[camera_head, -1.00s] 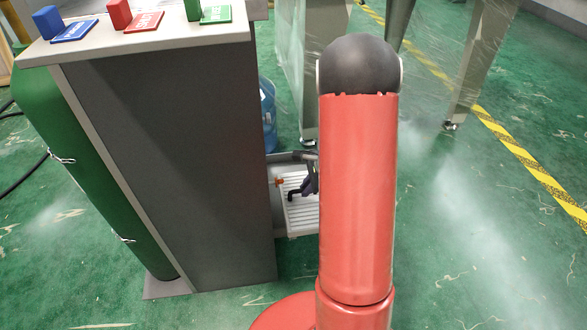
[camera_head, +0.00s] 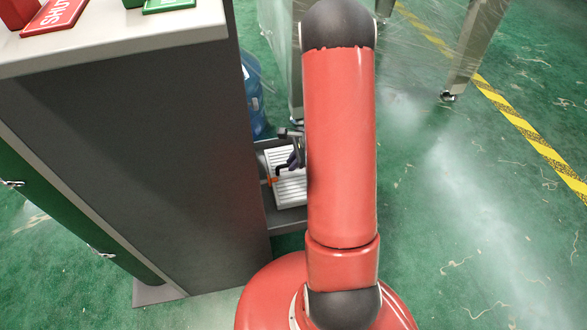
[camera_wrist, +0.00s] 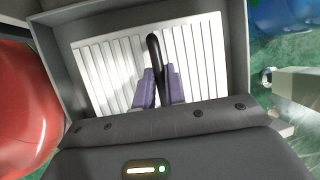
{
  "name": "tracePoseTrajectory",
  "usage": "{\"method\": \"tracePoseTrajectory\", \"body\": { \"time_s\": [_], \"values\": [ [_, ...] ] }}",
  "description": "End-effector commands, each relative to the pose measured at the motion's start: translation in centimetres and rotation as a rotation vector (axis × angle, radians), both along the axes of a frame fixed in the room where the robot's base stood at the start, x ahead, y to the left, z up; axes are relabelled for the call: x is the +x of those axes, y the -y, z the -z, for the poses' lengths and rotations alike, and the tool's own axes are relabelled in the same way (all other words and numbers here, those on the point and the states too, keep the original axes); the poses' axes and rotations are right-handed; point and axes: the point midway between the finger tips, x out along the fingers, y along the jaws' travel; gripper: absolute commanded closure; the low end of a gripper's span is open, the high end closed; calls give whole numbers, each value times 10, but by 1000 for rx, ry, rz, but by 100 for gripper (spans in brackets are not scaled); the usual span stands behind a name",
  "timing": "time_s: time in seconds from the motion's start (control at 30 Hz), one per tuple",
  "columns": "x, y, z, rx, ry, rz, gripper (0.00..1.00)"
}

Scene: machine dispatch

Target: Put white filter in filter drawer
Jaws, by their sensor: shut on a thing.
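The white filter (camera_head: 291,190) is a ribbed white panel with a black handle. It lies within the walls of the open grey filter drawer (camera_head: 284,222) at the cabinet's right side. The wrist view shows the filter (camera_wrist: 108,75) turned slightly against the drawer walls (camera_wrist: 59,68). My gripper (camera_wrist: 158,84) has purple fingers shut on the black handle. In the head view my gripper (camera_head: 294,160) is partly hidden by my red arm. Whether the filter rests fully on the drawer floor cannot be told.
The grey cabinet (camera_head: 130,160) stands close on the left, with coloured labelled blocks on top. A blue water bottle (camera_head: 252,95) stands behind the drawer. Metal legs (camera_head: 465,45) stand at the back. Green floor is clear on the right.

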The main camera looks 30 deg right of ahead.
Motion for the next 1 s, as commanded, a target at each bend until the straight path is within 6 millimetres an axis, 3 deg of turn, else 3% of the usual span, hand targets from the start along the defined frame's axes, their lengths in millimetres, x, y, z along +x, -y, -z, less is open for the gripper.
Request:
{"method": "tracePoseTrajectory", "body": {
  "time_s": [0.17, 0.53, 0.57, 0.7, 1.0],
  "values": [
    [0, 0, 28, 0, -1, 1, 100],
    [0, 0, 32, 0, 0, 0, 100],
    [0, 0, 32, 0, 0, 0, 87],
    [0, 0, 31, 0, -1, 0, 69],
    [0, 0, 30, 0, -1, 0, 66]
  ]
}}
